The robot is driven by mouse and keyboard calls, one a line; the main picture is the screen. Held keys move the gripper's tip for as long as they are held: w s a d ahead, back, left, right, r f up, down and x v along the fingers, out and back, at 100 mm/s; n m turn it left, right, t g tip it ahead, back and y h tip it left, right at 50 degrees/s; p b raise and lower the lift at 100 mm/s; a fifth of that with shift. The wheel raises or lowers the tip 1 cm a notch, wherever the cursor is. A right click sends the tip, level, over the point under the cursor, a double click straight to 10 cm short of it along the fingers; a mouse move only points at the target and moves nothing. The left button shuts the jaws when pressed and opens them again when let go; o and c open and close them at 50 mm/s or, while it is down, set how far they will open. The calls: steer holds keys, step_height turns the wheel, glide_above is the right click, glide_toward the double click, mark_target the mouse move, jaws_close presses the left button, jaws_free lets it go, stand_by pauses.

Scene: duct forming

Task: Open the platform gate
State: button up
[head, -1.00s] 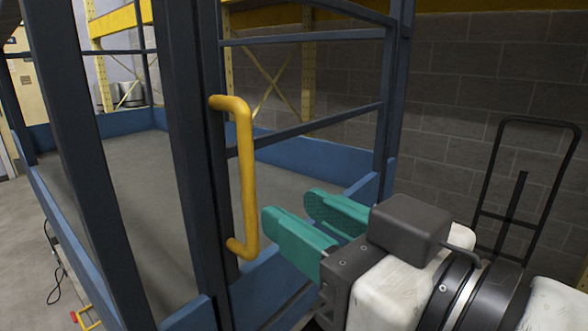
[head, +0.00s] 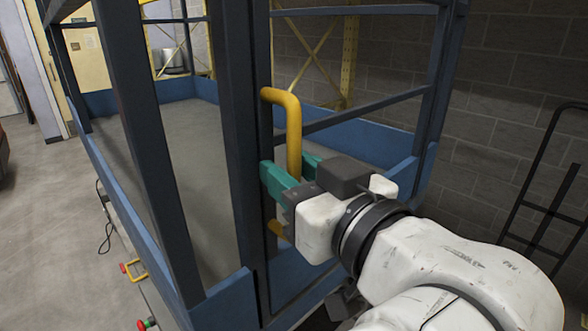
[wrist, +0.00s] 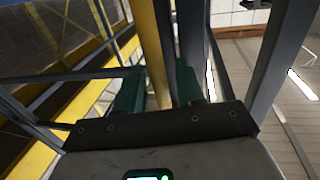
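The platform gate (head: 242,130) stands upright with dark posts and rails and a blue lower edge. It looks closed in line with the platform's railing. A yellow bar handle (head: 294,125) is fixed upright on its dark post. My gripper (head: 288,172) is at the lower half of the handle, with its green fingers on either side of the bar. In the wrist view, the yellow handle (wrist: 153,50) runs between the two fingers (wrist: 160,85). A gap shows beside the right finger, so the fingers look open around the bar.
The blue platform edge (head: 130,225) runs along the left, with a grey deck (head: 180,140) inside. A black hand truck (head: 545,200) stands by the block wall (head: 510,90) at right. Open concrete floor (head: 50,230) lies at left.

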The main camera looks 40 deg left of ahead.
jaws_close()
steer(key=shift+d, duration=0.1)
stand_by(0.4)
